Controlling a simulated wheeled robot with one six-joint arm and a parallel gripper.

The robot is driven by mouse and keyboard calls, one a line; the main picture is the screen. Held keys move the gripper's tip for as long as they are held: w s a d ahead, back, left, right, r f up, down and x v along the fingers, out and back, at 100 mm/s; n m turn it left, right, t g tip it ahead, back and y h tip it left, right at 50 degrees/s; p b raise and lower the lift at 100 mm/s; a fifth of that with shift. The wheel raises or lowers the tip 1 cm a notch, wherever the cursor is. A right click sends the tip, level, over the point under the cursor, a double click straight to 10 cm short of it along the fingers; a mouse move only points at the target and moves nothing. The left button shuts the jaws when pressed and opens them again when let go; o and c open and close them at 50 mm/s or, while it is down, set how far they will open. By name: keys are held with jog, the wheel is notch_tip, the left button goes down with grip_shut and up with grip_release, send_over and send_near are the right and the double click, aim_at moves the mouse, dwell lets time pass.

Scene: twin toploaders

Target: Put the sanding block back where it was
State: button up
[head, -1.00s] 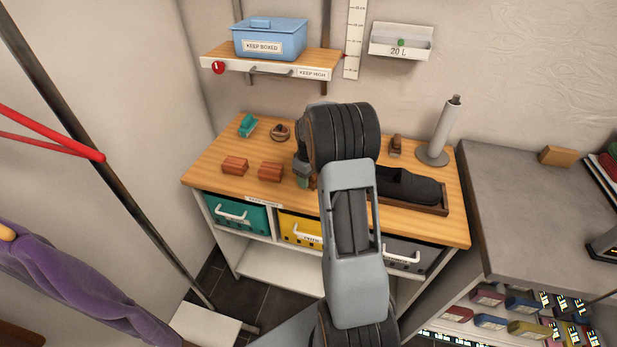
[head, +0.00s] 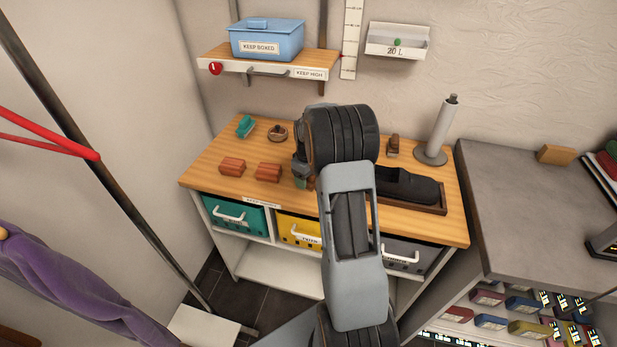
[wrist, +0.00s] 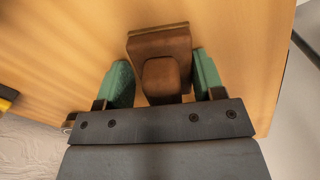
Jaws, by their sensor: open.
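A brown block with a raised rounded grip (wrist: 160,46), which looks like the sanding block, is on the wooden bench top (wrist: 60,50) in the wrist view. My gripper (wrist: 163,82) is open, with one green finger pad on each side of the grip and small gaps between. In the head view my gripper (head: 303,180) is low over the bench, left of my wrist. Only a sliver of brown shows beside it there; my arm hides most of that spot. A similar small brown block (head: 393,146) stands further back on the bench.
Two red-brown blocks (head: 268,172), a teal tool (head: 245,126) and a round brown item (head: 278,133) sit left of my arm. A dark tool in a tray (head: 410,188) and a grey post (head: 440,130) are to the right. A shelf with a blue box (head: 266,40) hangs above.

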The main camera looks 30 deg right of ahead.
jog(key=shift+s+a+f, duration=0.15)
jog(key=shift+a+f, duration=0.05)
jog(key=shift+f, duration=0.2)
jog(key=shift+s+a+f, duration=0.15)
jog(key=shift+f, duration=0.2)
jog(key=r, duration=1.2)
jog(key=shift+w+d+r+p, duration=0.15)
jog(key=shift+w+r+p, duration=0.1)
jog(key=shift+p, duration=0.15)
jog(key=s+a+r+m+t, duration=0.2)
jog(key=s+a+r, duration=0.4)
jog(key=s+a, duration=0.45)
jog(key=s+a+f+m+t, duration=0.1)
jog(key=s+a+f, duration=0.1)
jog(key=s+a, duration=0.6)
jog(key=shift+s+a+f+m, duration=0.15)
jog(key=shift+s+m, duration=0.25)
jog(key=shift+s, duration=0.45)
